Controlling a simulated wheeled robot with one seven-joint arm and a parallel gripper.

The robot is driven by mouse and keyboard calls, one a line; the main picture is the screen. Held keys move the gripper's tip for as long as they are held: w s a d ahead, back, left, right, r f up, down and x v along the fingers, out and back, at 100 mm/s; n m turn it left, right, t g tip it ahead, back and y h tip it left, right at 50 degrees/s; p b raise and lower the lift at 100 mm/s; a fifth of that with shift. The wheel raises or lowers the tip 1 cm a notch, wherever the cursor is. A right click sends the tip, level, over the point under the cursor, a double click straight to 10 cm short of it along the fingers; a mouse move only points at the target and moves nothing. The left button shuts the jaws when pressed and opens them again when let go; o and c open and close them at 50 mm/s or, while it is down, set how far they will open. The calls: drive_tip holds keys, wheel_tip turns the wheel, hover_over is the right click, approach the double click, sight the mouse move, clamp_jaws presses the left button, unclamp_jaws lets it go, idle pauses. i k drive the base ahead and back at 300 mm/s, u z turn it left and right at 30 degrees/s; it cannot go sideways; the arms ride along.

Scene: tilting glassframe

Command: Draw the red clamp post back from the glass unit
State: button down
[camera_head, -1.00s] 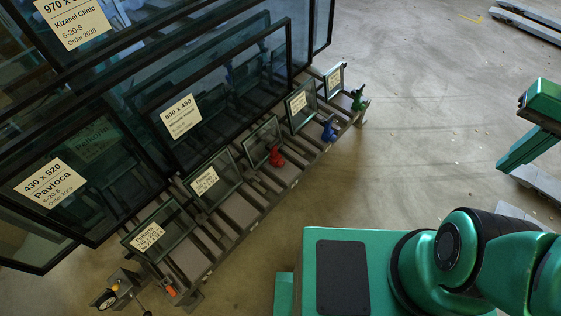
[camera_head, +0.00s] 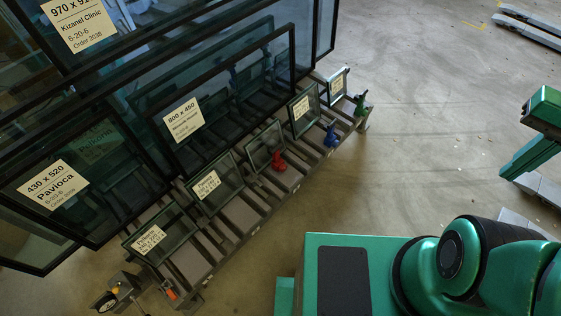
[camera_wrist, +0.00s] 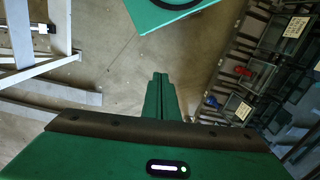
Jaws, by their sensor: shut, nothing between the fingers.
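The red clamp post (camera_head: 279,161) stands on the low rack (camera_head: 249,213), just in front of a small framed glass unit (camera_head: 265,147). It also shows small at the right in the wrist view (camera_wrist: 242,71). Whether it touches the glass is too small to tell.
A blue post (camera_head: 331,135) and a green post (camera_head: 361,104) stand farther along the rack. Large framed panes (camera_head: 225,92) rise behind the small units. A lever with a round knob (camera_head: 106,301) is at the rack's near end. Floor (camera_head: 430,130) right of the rack is clear.

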sight(275, 152)
drive_tip(key=u, duration=0.05)
drive_tip(key=k, duration=0.6)
drive_tip(key=u, duration=0.4)
drive_tip(key=i, duration=1.2)
drive_tip(key=u, duration=0.15)
